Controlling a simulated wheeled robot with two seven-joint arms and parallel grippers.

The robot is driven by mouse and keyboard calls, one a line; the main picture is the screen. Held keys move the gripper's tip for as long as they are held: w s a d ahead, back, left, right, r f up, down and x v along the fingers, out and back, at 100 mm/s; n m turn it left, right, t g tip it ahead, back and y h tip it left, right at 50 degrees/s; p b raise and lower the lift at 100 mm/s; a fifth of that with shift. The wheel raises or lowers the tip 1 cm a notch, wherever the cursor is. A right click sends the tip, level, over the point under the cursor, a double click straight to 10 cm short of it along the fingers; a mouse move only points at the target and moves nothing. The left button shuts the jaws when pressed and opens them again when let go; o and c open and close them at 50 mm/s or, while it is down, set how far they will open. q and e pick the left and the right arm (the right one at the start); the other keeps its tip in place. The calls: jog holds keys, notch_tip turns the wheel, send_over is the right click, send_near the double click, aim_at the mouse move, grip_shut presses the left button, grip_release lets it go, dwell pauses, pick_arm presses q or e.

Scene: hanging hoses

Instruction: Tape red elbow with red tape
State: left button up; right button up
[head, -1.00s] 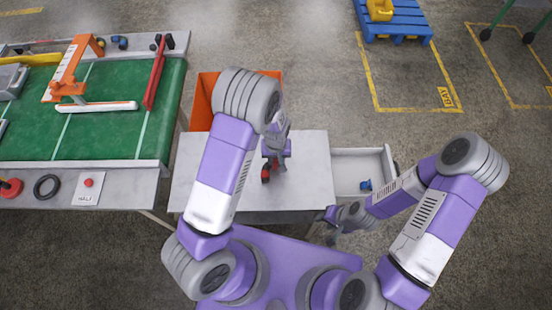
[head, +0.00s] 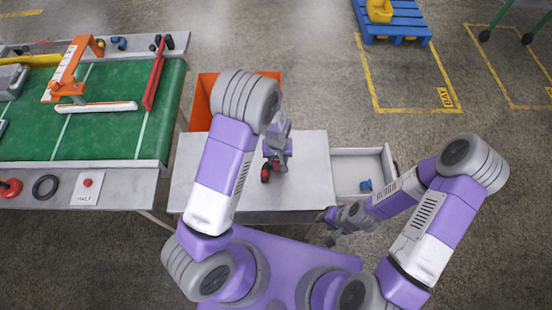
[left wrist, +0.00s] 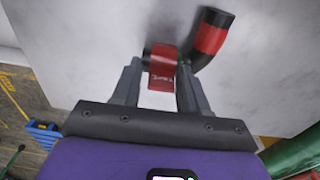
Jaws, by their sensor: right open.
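The red elbow (left wrist: 212,40), a bent black tube with a red band, lies on the grey-white table at the upper right of the left wrist view. In the head view it is a small red and black shape (head: 265,173). My left gripper (left wrist: 162,72) is shut on the red tape (left wrist: 163,75), which sits between its fingers with printed text showing. The tape is close beside the elbow; whether they touch is unclear. In the head view my left gripper (head: 277,158) is over the table, partly hidden by its arm. My right gripper (head: 328,227) is open and empty by the table's front right corner.
The small table (head: 215,190) is mostly clear. An orange bin (head: 203,102) stands behind it, and an open drawer (head: 350,165) with a small blue piece (head: 365,186) is at its right. A green conveyor (head: 110,120) stands at the left.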

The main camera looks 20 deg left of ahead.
pick_arm(q)
jog(key=shift+o, duration=1.2)
jog(key=shift+s+a+f, duration=0.15)
jog(key=shift+s+f, duration=0.4)
jog(key=shift+f, duration=0.2)
jog(key=shift+a, duration=0.2)
jog(key=shift+r, duration=0.1)
notch_tip(320, 180, up, 9)
jog(key=p, duration=0.2)
jog(key=shift+w+d, duration=0.4)
jog(key=shift+w, duration=0.05)
